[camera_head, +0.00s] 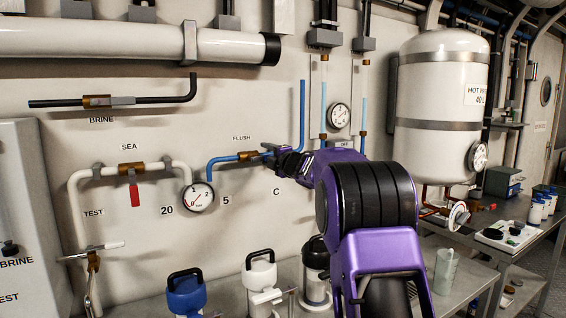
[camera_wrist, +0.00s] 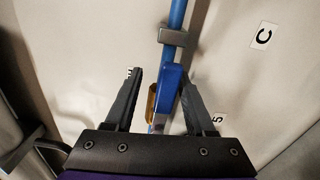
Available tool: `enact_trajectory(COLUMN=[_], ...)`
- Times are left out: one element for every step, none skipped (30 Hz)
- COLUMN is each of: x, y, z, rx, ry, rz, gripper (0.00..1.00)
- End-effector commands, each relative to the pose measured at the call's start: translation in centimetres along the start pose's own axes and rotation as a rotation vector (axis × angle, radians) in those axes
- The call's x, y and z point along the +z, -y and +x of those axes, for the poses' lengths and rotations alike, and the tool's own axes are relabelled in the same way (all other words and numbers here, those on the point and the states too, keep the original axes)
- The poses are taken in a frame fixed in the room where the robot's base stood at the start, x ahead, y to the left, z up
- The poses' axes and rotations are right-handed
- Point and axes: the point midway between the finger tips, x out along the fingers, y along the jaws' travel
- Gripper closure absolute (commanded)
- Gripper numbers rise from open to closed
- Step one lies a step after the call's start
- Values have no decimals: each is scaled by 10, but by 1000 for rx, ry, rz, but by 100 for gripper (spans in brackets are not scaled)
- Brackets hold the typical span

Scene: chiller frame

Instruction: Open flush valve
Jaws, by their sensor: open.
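The flush valve is a brass body (camera_head: 248,156) on a blue pipe below the FLUSH label on the wall. In the wrist view, its blue handle (camera_wrist: 172,82) and part of its brass body (camera_wrist: 152,102) show between my fingers. My gripper (camera_wrist: 161,76) is open, with one finger on each side of the valve. No clear grip on the handle shows. In the head view, my gripper (camera_head: 272,155) is at the valve's right end, and my wrist hides part of the area there.
A grey clamp (camera_wrist: 175,37) holds the blue pipe beyond my fingertips. The SEA valve with a red handle (camera_head: 134,194) and a round gauge (camera_head: 199,197) are to the left. Lidded containers (camera_head: 186,293) stand below. A white tank (camera_head: 440,105) is at right.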

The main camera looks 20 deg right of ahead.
Motion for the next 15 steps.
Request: enact_trajectory(x=[0,1,1,1,1,2,1,1,1,1,0,1,1,1,1], y=[1,1,1,0,0,0,0,-1,-1,-2,-1,-1,-1,-1,-1], z=[-8,-13,-21,-26,-33,-41,-47,-54,-62,-69,-75,-84,-92,-99,-108], rx=[0,0,1,0,0,-1,0,1,0,1,1,1,1,1,2], ry=[2,3,4,4,4,4,4,4,4,3,3,4,4,4,5], rz=[-1,-1,0,0,-1,-1,0,0,0,-1,0,0,-1,-2,-2], gripper=[45,45,45,45,45,45,45,45,45,45,45,45,45,45,45])
